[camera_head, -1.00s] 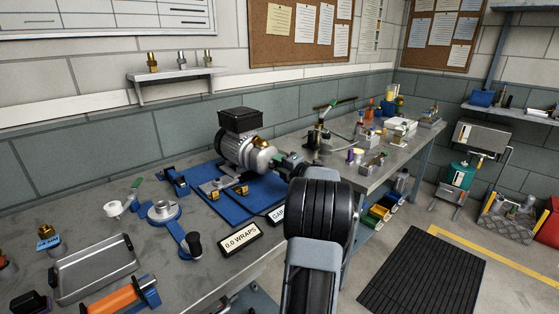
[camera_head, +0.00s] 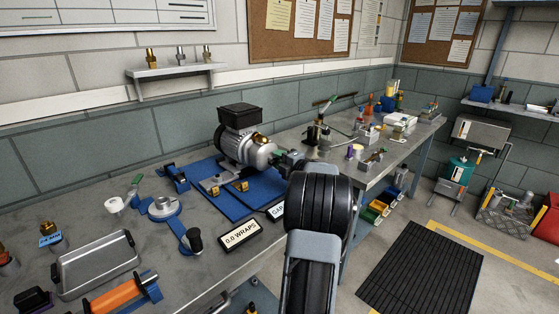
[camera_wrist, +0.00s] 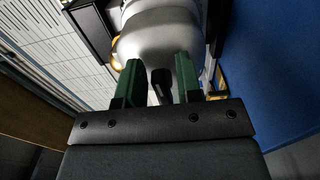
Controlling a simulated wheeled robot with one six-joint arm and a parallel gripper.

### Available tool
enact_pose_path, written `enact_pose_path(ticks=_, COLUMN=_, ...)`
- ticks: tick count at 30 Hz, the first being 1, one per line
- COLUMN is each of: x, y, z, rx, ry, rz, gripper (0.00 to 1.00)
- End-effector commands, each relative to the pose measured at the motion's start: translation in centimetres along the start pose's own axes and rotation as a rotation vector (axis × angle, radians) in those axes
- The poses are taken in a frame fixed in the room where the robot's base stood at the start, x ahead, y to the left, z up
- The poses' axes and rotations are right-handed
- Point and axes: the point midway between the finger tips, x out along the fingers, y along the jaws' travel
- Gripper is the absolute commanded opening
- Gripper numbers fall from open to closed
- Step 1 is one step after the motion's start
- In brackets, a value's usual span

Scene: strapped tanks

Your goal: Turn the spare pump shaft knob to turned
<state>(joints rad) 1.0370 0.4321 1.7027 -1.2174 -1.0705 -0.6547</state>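The spare pump (camera_head: 246,150), a silver motor with a black box on top, stands on a blue mat (camera_head: 225,200) on the bench. My gripper (camera_head: 279,155) is at the pump's right end. In the wrist view the silver pump body (camera_wrist: 165,35) fills the top middle. A small dark shaft knob (camera_wrist: 160,88) points toward me, between the two green fingers of my gripper (camera_wrist: 157,72). Gaps show beside the knob, so the fingers look open around it. The knob is hidden in the head view.
A metal tray (camera_head: 94,265), an orange-handled tool (camera_head: 116,295) and a blue strap tool (camera_head: 165,208) lie left. Another bench section with several small items extends behind my arm.

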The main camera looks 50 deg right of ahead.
Motion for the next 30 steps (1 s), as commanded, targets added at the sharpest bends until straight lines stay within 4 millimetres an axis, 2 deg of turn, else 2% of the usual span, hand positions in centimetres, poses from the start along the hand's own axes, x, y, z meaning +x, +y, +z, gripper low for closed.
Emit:
enact_pose_path(ticks=1, x=0.0, y=0.0, z=0.0, rx=0.000, ry=0.000, rz=0.000, gripper=0.38)
enact_pose_path(ticks=3, x=0.0, y=0.0, z=0.0, rx=0.000, ry=-0.001, rz=0.000, gripper=0.44)
enact_pose_path(ticks=10, x=-0.1, y=0.0, z=0.1, rx=-0.001, ry=-0.002, rz=0.000, gripper=0.44)
enact_pose_path(ticks=14, x=-0.9, y=0.0, z=0.1, rx=-0.001, ry=-0.004, rz=-0.001, gripper=0.44)
enact_pose_path(ticks=30, x=-10.9, y=0.0, z=0.1, rx=0.000, ry=-0.005, rz=0.000, gripper=0.44)
